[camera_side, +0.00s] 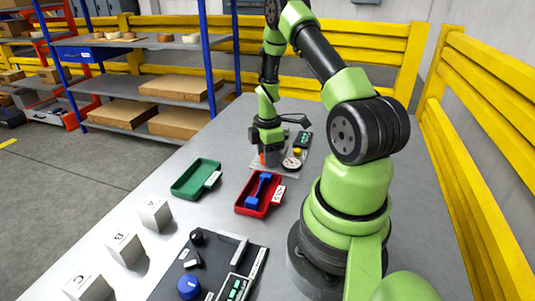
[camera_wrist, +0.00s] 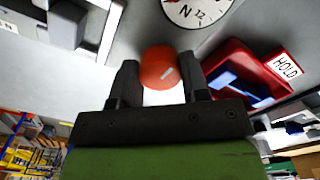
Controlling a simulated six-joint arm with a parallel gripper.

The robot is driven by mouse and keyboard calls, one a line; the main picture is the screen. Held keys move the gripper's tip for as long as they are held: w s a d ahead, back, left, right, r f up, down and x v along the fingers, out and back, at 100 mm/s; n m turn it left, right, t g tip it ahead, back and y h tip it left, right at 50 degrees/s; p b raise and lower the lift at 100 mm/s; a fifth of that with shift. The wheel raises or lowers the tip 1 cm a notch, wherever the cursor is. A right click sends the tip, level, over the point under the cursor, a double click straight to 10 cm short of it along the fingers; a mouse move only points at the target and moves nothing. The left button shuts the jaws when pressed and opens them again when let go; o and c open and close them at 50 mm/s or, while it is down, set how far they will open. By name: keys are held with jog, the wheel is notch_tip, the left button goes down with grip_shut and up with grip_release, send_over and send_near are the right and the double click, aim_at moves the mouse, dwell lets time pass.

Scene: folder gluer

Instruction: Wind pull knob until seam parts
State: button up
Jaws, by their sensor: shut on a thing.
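The round orange-red pull knob (camera_wrist: 160,68) with a pale index line sits between the two fingers of my gripper (camera_wrist: 160,84) in the wrist view. A bright white patch lies just below it. In the side view my gripper (camera_side: 268,156) points down at the far station, shut on the knob, which shows only as a small orange patch. A round white dial (camera_side: 291,163) is just right of my gripper; in the wrist view the dial (camera_wrist: 200,8) is cut by the top edge and reads "N" and "12". The seam cannot be made out.
A green tray (camera_side: 181,191) and a red tray (camera_side: 242,207) holding a blue part (camera_side: 260,189) stand nearer. Lettered blocks (camera_side: 155,213) and a control panel with a blue knob (camera_side: 188,287) lie in front.

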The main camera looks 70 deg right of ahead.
jog(key=m, duration=0.7)
jog(key=shift+m, duration=0.3)
jog(key=m, duration=2.1)
jog(key=shift+m, duration=0.3)
